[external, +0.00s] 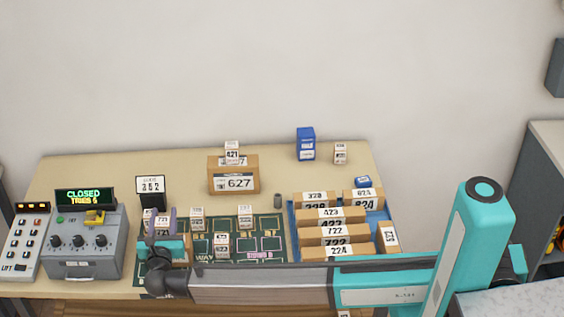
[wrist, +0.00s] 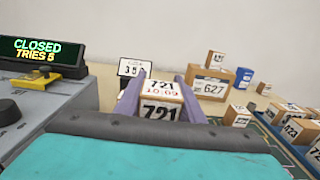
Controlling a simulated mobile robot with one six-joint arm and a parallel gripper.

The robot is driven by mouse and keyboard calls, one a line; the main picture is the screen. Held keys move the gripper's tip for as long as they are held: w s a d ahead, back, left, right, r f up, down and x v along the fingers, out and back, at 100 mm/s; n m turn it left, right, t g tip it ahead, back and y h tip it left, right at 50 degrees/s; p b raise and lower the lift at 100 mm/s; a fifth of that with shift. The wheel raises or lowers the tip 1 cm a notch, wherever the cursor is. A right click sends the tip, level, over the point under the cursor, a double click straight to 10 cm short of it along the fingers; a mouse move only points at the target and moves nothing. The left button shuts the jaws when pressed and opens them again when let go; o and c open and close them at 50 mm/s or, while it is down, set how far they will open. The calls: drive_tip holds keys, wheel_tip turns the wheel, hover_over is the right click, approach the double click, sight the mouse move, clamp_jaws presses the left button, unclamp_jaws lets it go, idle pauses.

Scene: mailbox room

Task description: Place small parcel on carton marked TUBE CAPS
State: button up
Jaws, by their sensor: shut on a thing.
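My gripper (external: 160,222) has purple fingers and is shut on a small tan parcel (wrist: 161,108) with white labels reading 721. In the wrist view the parcel sits between both fingers. In the external view the gripper is over the left end of the dark green mat, in front of the number sign, and partly covers the parcel. Whether the parcel touches anything below is hidden. No carton in either view shows a readable TUBE CAPS marking. A larger carton (external: 234,166) labelled 627 stands at the table's back with a small box (external: 232,146) on top.
Several small labelled boxes stand on the green mat (external: 268,226). A blue tray (external: 292,221) of cartons is to its right. A grey control box (external: 85,240) reading CLOSED stands left, near a sign (external: 150,186). A blue box (external: 306,144) stands behind. The table's back left is clear.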

drive_tip(key=shift+f, duration=0.55)
drive_tip(key=shift+f, duration=0.15)
drive_tip(key=o, duration=1.1)
drive_tip(key=shift+r, duration=0.2)
drive_tip(key=shift+s+f, duration=0.15)
drive_tip(key=shift+s, duration=0.5)
drive_tip(key=s+b, duration=0.4)
drive_tip(key=s, duration=0.6)
drive_tip(key=shift+s, duration=0.35)
